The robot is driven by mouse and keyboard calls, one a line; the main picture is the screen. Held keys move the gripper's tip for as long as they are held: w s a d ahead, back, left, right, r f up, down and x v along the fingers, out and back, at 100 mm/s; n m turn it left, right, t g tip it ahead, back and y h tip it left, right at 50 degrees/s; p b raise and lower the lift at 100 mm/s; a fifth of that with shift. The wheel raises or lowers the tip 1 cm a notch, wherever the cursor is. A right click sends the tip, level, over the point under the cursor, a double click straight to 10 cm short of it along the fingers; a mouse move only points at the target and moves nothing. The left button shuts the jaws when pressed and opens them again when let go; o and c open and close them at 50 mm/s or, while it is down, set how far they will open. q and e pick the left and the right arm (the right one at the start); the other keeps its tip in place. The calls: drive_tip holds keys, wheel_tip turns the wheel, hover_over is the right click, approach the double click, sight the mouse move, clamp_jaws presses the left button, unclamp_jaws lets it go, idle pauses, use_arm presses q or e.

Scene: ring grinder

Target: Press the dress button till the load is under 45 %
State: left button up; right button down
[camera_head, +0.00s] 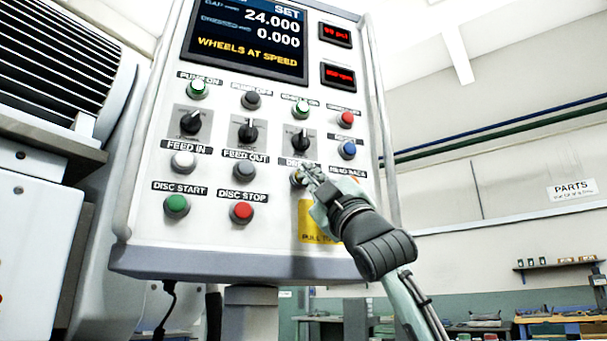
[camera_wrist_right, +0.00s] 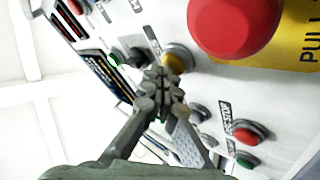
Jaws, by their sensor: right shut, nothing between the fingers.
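The control panel (camera_head: 215,225) fills the middle of the head view. The dress button (camera_head: 296,179) is a small yellow button under a label partly covered by my right gripper (camera_head: 308,174). In the right wrist view the yellow dress button (camera_wrist_right: 179,58) shows just beyond the fingertips of my right gripper (camera_wrist_right: 163,82). The fingers are shut and empty, with their tips at the button's edge; I cannot tell whether they touch or press it. The screen (camera_head: 248,38) reads 24.000, 0.000 and "WHEELS AT SPEED"; no load figure is readable. My left gripper is out of view.
A large red mushroom button (camera_wrist_right: 235,22) on a yellow plate (camera_head: 306,218) is close to the gripper. The feed out button (camera_head: 243,170), blue button (camera_head: 347,149) and red disc stop button (camera_head: 241,212) are nearby. Two red readouts (camera_head: 336,35) sit beside the screen.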

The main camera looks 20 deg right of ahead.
drive_tip(key=shift+w, duration=0.3)
drive_tip(key=shift+s, duration=0.15)
idle(0.4)
drive_tip(key=shift+s+d, duration=0.1)
drive_tip(key=shift+s, duration=0.65)
drive_tip(key=shift+s, duration=0.15)
drive_tip(key=s, duration=0.4)
drive_tip(key=shift+s+d+b, duration=0.25)
drive_tip(key=shift+s+b, duration=0.1)
drive_tip(key=shift+s, duration=0.05)
drive_tip(key=shift+f, duration=0.1)
idle(0.3)
